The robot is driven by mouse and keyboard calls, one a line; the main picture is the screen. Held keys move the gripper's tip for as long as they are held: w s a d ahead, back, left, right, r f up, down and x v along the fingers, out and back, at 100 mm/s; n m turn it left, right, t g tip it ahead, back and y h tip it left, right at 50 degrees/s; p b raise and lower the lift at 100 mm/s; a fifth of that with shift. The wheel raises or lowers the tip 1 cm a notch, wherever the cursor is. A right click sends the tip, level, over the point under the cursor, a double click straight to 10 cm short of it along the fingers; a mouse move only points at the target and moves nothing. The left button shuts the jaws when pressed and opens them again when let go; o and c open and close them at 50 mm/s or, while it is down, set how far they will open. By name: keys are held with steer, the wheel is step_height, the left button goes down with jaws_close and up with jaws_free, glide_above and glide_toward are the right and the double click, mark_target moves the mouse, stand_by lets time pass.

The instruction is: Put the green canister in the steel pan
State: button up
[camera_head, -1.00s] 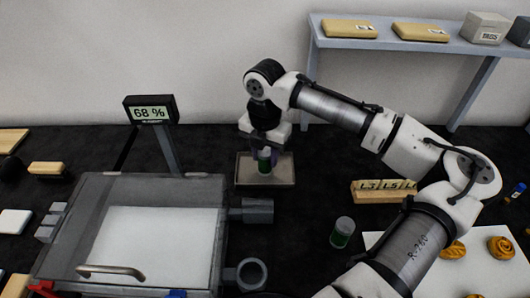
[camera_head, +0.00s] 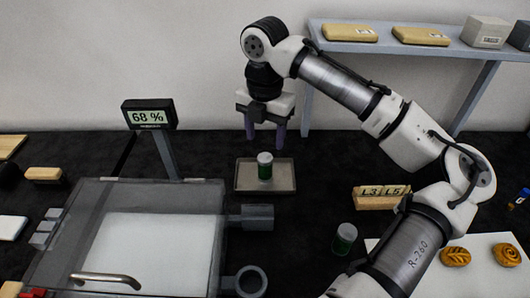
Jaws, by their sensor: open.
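A green canister (camera_head: 265,171) with a pale lid stands upright in the shallow steel pan (camera_head: 244,187). My gripper (camera_head: 265,137) is open and empty above the canister, its two fingers pointing down and apart from it. A second green canister (camera_head: 344,239) with a pale lid stands on the dark table beside my arm, outside the pan.
A clear-lidded box (camera_head: 70,235) with a metal handle fills the left front; a display reading 68 % (camera_head: 149,114) stands behind it. A wooden label block (camera_head: 375,202) lies right of the pan. A white board (camera_head: 490,275) holds golden pieces. A shelf (camera_head: 400,47) stands at the back right.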

mark_target(265, 157)
steer(key=shift+r, duration=1.9)
